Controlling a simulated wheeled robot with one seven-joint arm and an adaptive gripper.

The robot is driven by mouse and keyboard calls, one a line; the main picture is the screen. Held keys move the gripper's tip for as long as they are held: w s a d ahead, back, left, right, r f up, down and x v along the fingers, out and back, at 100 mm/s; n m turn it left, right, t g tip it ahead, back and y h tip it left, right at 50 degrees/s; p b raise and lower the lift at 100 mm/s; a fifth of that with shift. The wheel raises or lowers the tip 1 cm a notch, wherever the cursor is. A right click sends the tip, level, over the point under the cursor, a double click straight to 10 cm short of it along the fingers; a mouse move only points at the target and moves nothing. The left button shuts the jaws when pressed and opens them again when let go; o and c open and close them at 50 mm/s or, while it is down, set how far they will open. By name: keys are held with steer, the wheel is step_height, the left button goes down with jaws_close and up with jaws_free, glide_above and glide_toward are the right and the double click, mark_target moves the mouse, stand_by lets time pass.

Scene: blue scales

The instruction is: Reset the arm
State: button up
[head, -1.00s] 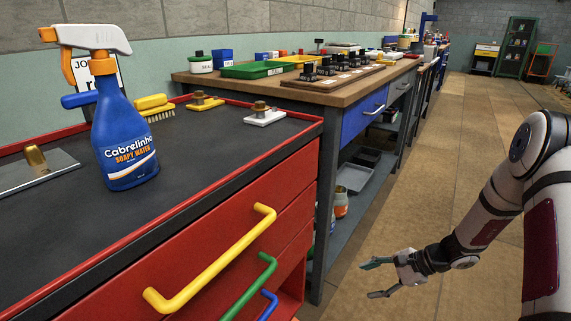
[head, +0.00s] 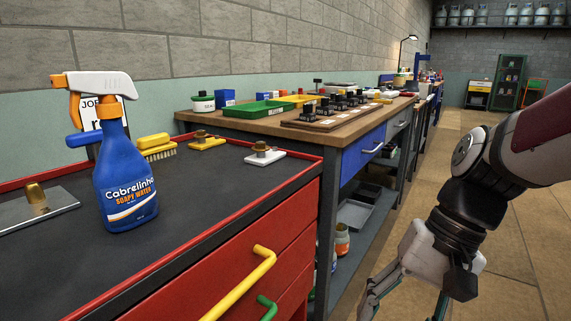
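My gripper (head: 405,306) hangs at the lower right of the head view, over the floor beside the red cabinet, pointing down. Its fingers are spread apart with nothing visible between them, and their tips are cut off by the bottom edge. My arm bends in from the right edge. The gripper is clear of the red cabinet (head: 262,258) and its yellow handle (head: 243,285).
A wooden workbench (head: 300,132) with trays stands beyond. The floor (head: 520,235) at right is open.

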steer(key=s+d+r+n+t+h, duration=0.1)
steer(key=s+d+n+h, duration=0.1)
steer(key=s, duration=0.6)
steer(key=s+d+r+n+h, duration=0.1)
steer(key=s+d+r+h, duration=0.1)
steer(key=s, duration=0.6)
step_height(320, 180, up, 36)
steer(key=t+p, duration=0.4)
steer(key=p, duration=3.1)
steer(key=shift+w+d+r+n+p, duration=0.2)
steer(key=shift+d+n+p, duration=0.1)
steer(key=shift+n+p, duration=0.1)
